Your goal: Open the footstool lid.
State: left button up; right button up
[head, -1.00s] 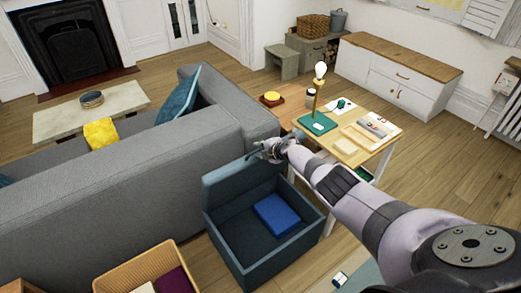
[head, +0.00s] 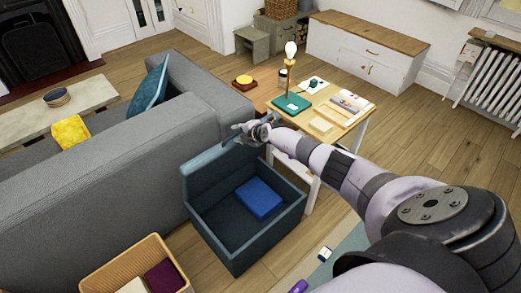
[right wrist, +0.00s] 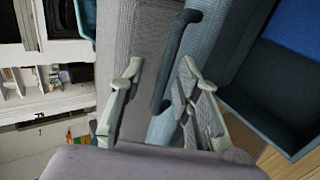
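The dark teal footstool (head: 243,238) stands behind the grey sofa. Its lid (head: 212,172) is raised, standing up along the sofa side, so the inside shows with a blue block-like item (head: 258,199) in it. My right gripper (head: 240,132) is at the lid's top edge. In the right wrist view the fingers (right wrist: 160,85) are spread apart, with the lid's dark bar handle (right wrist: 176,62) between them; I see a gap beside the handle. The blue item also shows in the right wrist view (right wrist: 296,28). My left gripper is out of view.
The grey sofa (head: 110,190) is close on the left of the footstool. A side table (head: 345,125) with a lamp (head: 290,75) and papers stands just beyond my right arm. A wicker basket (head: 110,277) is at the front left. A small cube (head: 325,253) lies at the front right.

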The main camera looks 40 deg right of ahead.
jog(key=shift+s+r, duration=0.15)
jog(key=shift+s, duration=0.15)
jog(key=s, duration=1.2)
jog(key=shift+d, duration=0.4)
jog(key=s+a+f+m+g, duration=0.1)
jog(key=s+a+f+m, duration=0.35)
jog(key=s+f, duration=0.7)
jog(key=s+a+f+m+g, duration=0.1)
jog(key=s+a+f+m, duration=0.2)
jog(key=s+f+m, duration=0.75)
jog(key=s+a+f+g, duration=0.2)
jog(key=s+f, duration=0.3)
jog(key=s, duration=0.4)
jog(key=s+a+f+m+g, duration=0.1)
jog(key=s+a+f+g, duration=0.2)
jog(key=s, duration=0.7)
jog(key=s+a+f+g, duration=0.3)
jog(key=s+a+f, duration=0.3)
jog(key=s+f, duration=0.2)
jog(key=shift+s+a+f+m+h, duration=0.2)
jog(key=shift+s+f+m+h, duration=0.15)
jog(key=shift+s, duration=0.9)
